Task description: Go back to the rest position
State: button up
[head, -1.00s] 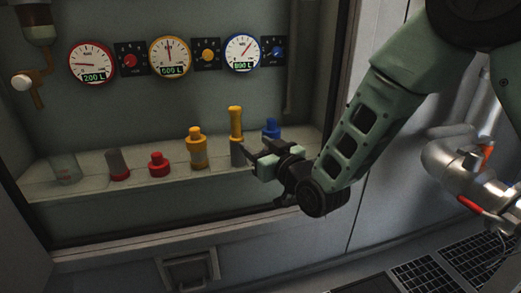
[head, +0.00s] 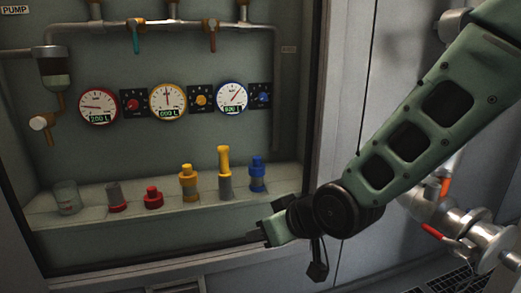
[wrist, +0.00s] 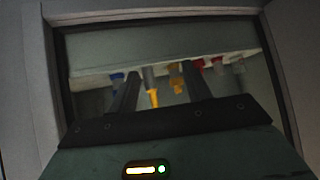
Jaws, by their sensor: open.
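My gripper (head: 268,234) is in front of the lower right part of the bay, below and to the right of the shelf's bottles. In the wrist view its two dark fingers (wrist: 160,92) stand apart with nothing held between them. The wrist view shows the shelf upside down, with the bottles beyond the fingertips. My arm reaches in from the upper right of the head view.
Gauges hang above. Metal pipework (head: 470,235) is at right.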

jog(key=s+d+r+g+h+p, duration=0.2)
jog(key=s+d+g+h, duration=0.3)
jog(key=s, duration=0.6)
jog(key=s+d+r+g+h+p, duration=0.1)
jog(key=s+d+r+g+p, duration=0.1)
jog(key=s+d, duration=0.8)
notch_tip(320, 180, up, 36)
jog(key=s+a+p, duration=0.1)
jog(key=a+p, duration=0.1)
jog(key=p, duration=3.4)
jog(key=shift+s+a, duration=0.15)
jog(key=shift+s, duration=0.15)
